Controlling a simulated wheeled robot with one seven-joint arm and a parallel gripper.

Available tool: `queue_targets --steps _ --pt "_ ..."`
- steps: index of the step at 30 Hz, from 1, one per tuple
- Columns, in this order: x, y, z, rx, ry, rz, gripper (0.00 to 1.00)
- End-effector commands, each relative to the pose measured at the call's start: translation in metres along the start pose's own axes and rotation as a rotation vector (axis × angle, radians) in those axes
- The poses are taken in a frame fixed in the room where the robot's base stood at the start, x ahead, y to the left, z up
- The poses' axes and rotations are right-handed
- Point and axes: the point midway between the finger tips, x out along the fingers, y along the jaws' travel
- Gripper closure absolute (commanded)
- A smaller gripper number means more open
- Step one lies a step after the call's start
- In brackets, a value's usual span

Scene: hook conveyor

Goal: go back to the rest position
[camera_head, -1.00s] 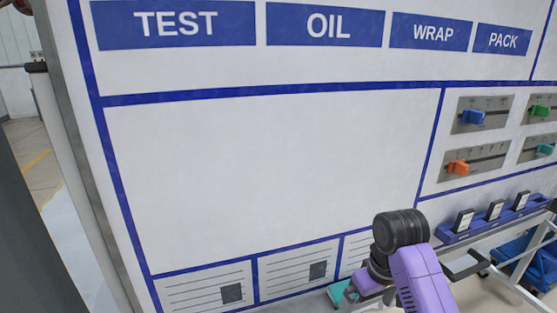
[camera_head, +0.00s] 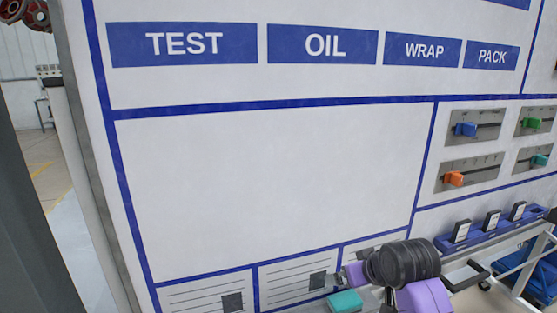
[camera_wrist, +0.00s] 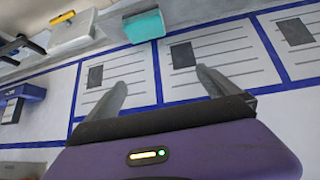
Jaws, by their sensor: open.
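My gripper (camera_wrist: 159,77) shows in the wrist view as two grey fingers spread apart, with nothing between them. Its fingers point at the printed cards low on the white board, and I cannot tell the exact gap to the board. In the head view my purple and black arm shows at the bottom right of centre, in front of the board's lower edge. The fingers cannot be made out there.
The white board (camera_head: 265,190) fills most of the head view. A teal block (camera_head: 345,301) is near its lower edge and shows in the wrist view (camera_wrist: 144,26). Coloured sliders (camera_head: 465,129) and a blue rack (camera_head: 490,234) are at the right. Floor shows at far left.

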Motion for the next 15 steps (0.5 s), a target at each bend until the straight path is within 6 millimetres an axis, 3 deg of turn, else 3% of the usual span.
queue_targets --steps 4,8,15 --pt "0.002 -0.015 0.003 0.05 0.199 0.001 0.0" --pt "-0.008 -0.026 0.018 0.107 0.369 0.01 0.0" --pt "-0.044 -0.042 0.07 0.196 0.6 0.047 0.0"
